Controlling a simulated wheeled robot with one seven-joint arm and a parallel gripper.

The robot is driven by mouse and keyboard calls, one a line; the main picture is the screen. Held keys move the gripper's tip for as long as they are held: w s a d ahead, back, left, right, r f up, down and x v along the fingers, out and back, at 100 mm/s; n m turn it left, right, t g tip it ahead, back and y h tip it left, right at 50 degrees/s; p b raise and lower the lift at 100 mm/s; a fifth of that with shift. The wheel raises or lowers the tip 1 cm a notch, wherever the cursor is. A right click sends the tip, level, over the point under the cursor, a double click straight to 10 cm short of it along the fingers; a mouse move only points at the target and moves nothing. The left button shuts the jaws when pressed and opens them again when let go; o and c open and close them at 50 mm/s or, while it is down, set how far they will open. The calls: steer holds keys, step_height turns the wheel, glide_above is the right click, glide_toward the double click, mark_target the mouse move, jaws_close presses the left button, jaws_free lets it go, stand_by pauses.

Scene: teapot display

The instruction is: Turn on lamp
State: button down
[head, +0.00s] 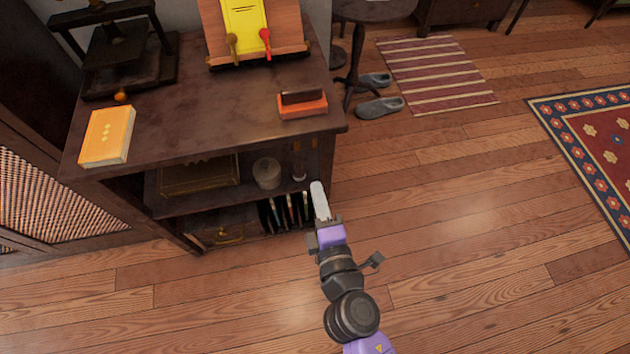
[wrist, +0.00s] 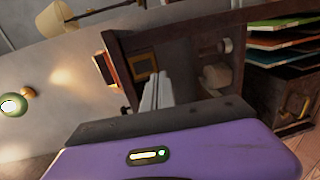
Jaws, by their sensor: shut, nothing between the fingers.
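No lamp shows in the head view. In the wrist view, which is strongly tilted, a cream lamp-like shade (wrist: 51,18) with a thin arm is at the upper left. A round green and cream fitting (wrist: 14,106), perhaps a second lamp, is at the left edge. I cannot tell whether either is lit, though a warm glow lies on the wall between them. My gripper (head: 319,188) is shut and empty, in front of the right end of the dark shelf unit. Its light fingers also show in the wrist view (wrist: 155,92), pointing past the shelf unit.
The dark shelf unit (head: 215,130) carries an orange book (head: 107,136), a red-based block (head: 302,105) and a yellow book (head: 245,20) on a stand. Below are a pale jar (head: 267,173) and several upright folders.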

steer(key=v, duration=0.2)
steer(key=f+b+v, duration=0.1)
steer(key=v, duration=0.2)
steer(key=shift+s+f, duration=0.15)
steer(key=shift+s, duration=0.1)
stand_by(0.4)
steer(key=s+d+r+m+g+h, duration=0.15)
steer(key=s+d+r+m, duration=0.35)
steer(key=s+d+m, duration=0.55)
steer(key=s+d+r+m+t+h, duration=0.1)
steer(key=s+d+r+m+h, duration=0.3)
steer(key=s+d+m, duration=0.65)
step_height(320, 180, up, 16)
steer(key=s+a+p, duration=0.1)
steer(key=p, duration=1.4)
steer(key=shift+s+g+y, duration=0.2)
steer(key=shift+g+y, duration=0.15)
steer(key=shift+y, duration=0.1)
steer(key=shift+a, duration=0.1)
